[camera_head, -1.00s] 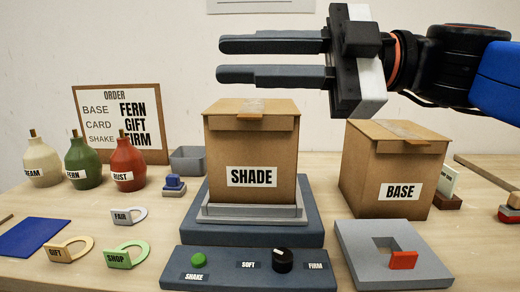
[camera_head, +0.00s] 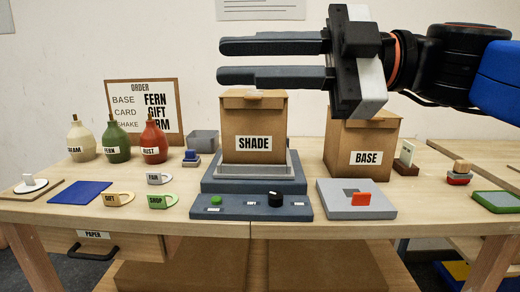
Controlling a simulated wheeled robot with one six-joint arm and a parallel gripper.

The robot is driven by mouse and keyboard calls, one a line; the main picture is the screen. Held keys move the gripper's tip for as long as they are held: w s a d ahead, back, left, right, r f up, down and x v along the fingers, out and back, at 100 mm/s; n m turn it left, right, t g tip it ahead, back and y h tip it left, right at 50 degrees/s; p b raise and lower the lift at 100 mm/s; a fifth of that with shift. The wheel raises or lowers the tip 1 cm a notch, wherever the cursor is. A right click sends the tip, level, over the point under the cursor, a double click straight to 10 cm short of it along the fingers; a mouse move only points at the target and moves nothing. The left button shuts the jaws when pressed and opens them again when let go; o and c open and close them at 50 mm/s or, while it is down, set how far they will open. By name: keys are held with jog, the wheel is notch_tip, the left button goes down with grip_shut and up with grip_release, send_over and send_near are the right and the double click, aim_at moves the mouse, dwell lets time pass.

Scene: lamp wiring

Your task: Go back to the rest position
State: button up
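My gripper (camera_head: 277,62) is at the upper middle of the head view, pointing left, its two dark fingers apart with nothing between them. It appears above and in front of the closed SHADE box (camera_head: 254,116), which sits in a grey tray on the blue shaker unit (camera_head: 297,186). The closed BASE box (camera_head: 367,163) stands to the right. The order board (camera_head: 171,93) at the back left reads base FERN, card GIFT; the shake word is partly hidden by a bottle.
Cream (camera_head: 82,141), green (camera_head: 117,141) and rust (camera_head: 153,143) bottles stand on the left. The tags GIFT (camera_head: 117,199), SHOP (camera_head: 162,201) and FAIR (camera_head: 159,179) lie in front. A control panel (camera_head: 240,208) and a grey plate (camera_head: 363,200) are near the front edge. A PAPER drawer (camera_head: 128,244) is below.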

jog(key=w+d+f+m+t+h, duration=0.1)
jog(key=w+d+f+m+h, duration=0.25)
jog(key=f, duration=0.55)
jog(key=d+f+m+t+h, duration=0.2)
jog(key=d+f+m, duration=0.3)
jog(key=f, duration=0.4)
jog(key=w+d+f+m+t+h, duration=0.1)
jog(key=w+d+f+m+h, duration=0.15)
jog(key=f+m, duration=0.5)
jog(key=s+d+f+m+h, duration=0.3)
jog(key=d+f+m+h, duration=0.6)
jog(key=d+f, duration=1)
jog(key=f+m, duration=0.1)
jog(key=m, duration=0.2)
jog(key=shift+d+f+h, duration=0.25)
jog(key=shift+f+h, duration=0.1)
jog(key=shift+h, duration=0.05)
